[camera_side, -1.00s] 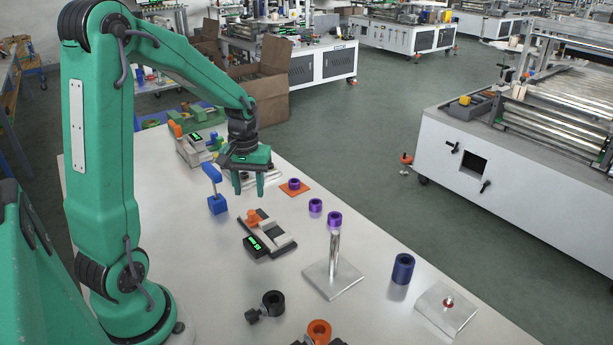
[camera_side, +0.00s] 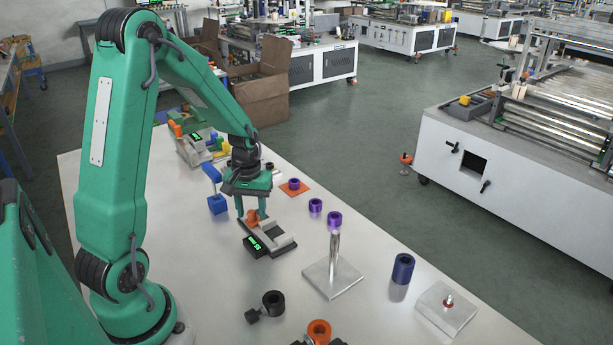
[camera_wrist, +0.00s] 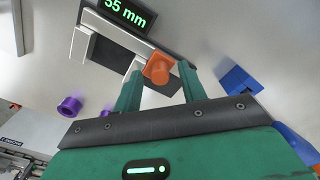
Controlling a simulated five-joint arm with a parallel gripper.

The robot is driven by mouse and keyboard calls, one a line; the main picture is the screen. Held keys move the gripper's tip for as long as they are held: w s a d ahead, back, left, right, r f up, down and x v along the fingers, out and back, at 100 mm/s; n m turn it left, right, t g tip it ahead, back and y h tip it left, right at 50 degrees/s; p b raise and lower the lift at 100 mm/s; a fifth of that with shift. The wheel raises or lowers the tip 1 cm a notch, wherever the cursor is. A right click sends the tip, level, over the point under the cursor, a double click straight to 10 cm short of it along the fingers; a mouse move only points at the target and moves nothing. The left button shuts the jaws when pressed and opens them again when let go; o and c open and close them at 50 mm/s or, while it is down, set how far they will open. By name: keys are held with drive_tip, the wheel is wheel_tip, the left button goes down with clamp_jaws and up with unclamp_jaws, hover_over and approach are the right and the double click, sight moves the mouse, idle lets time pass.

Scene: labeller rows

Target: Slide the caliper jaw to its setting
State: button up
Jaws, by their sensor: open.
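The caliper (camera_side: 270,239) lies on the white table, a grey bar on a dark base with a lit green display (camera_side: 256,245). In the wrist view the display (camera_wrist: 127,10) reads what looks like 55 mm, its first digit partly cut off. An orange knob (camera_side: 252,217) marks the sliding jaw at the caliper's far end. My gripper (camera_side: 251,214) is open and lowered around the knob. In the wrist view the orange knob (camera_wrist: 158,69) stands between the two green fingers (camera_wrist: 160,80), with no clear contact visible.
A blue block stand (camera_side: 216,192) is close left of my gripper. Purple rings (camera_side: 315,206) and an orange square (camera_side: 294,187) with a purple ring lie to the right.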

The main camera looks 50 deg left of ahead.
clamp_jaws()
drive_tip(key=shift+d, duration=2.7)
unclamp_jaws()
drive_tip(key=shift+r, duration=0.1)
wheel_tip(320, 180, up, 8)
